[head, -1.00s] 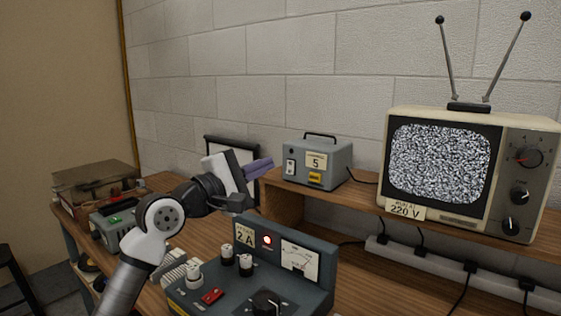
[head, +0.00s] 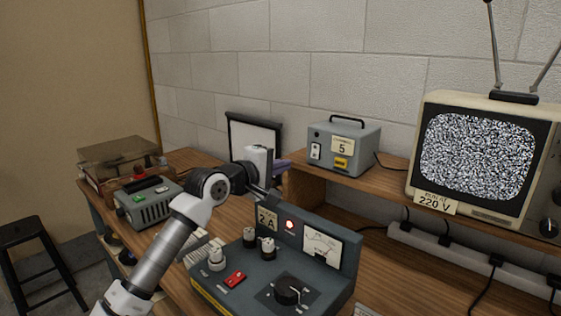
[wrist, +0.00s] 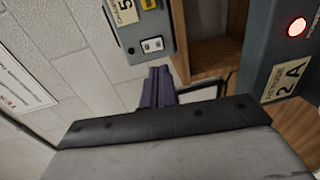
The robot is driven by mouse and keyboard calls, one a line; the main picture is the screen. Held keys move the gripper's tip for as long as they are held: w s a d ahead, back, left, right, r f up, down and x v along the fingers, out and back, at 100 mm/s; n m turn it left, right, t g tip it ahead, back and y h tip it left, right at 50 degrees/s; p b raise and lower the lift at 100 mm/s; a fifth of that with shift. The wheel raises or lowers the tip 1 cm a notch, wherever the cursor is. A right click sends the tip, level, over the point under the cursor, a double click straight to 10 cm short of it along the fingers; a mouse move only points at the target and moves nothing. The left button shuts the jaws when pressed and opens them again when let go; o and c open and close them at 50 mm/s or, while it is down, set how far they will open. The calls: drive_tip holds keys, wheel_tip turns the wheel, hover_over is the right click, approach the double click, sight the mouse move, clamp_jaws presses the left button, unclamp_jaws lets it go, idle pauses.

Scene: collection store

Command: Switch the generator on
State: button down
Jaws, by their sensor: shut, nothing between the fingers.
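A grey box with a carry handle and a "5" label (head: 343,148) stands on the raised wooden shelf; no label reading "generator" is legible. Its front has a white rocker switch (head: 315,151), also seen in the wrist view (wrist: 152,44); I cannot tell which way it is set. My gripper (head: 283,167) has purple fingers, shut and empty, left of and a little below this box, apart from it in the head view. The fingers show in the wrist view (wrist: 158,85) below the switch. My wrist partly hides the gripper in the head view.
A dark console marked "2 A" (head: 330,268) with a lit red lamp stands in front of the shelf. A television (head: 415,190) shows static at right. A grey box with green and red buttons (head: 150,208) is at left. A framed panel (head: 254,132) leans behind my gripper.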

sight(314, 157)
drive_tip(key=p+x, duration=0.4)
drive_tip(key=x, duration=0.5)
drive_tip(key=shift+w+d+r, duration=0.15)
drive_tip(key=shift+w, duration=0.1)
drive_tip(key=shift+w+d+f+p, duration=0.25)
drive_tip(key=shift+w+p, duration=0.1)
drive_tip(key=shift+p, duration=0.05)
drive_tip(key=shift+f, duration=0.1)
drive_tip(key=b, duration=0.3)
drive_tip(key=shift+w+d+f+t, duration=0.15)
drive_tip(key=shift+f+t, duration=0.15)
drive_tip(key=shift+f, duration=0.1)
drive_tip(key=shift+r+p, duration=0.45)
drive_tip(key=shift+p, duration=0.05)
drive_tip(key=shift+f, duration=0.15)
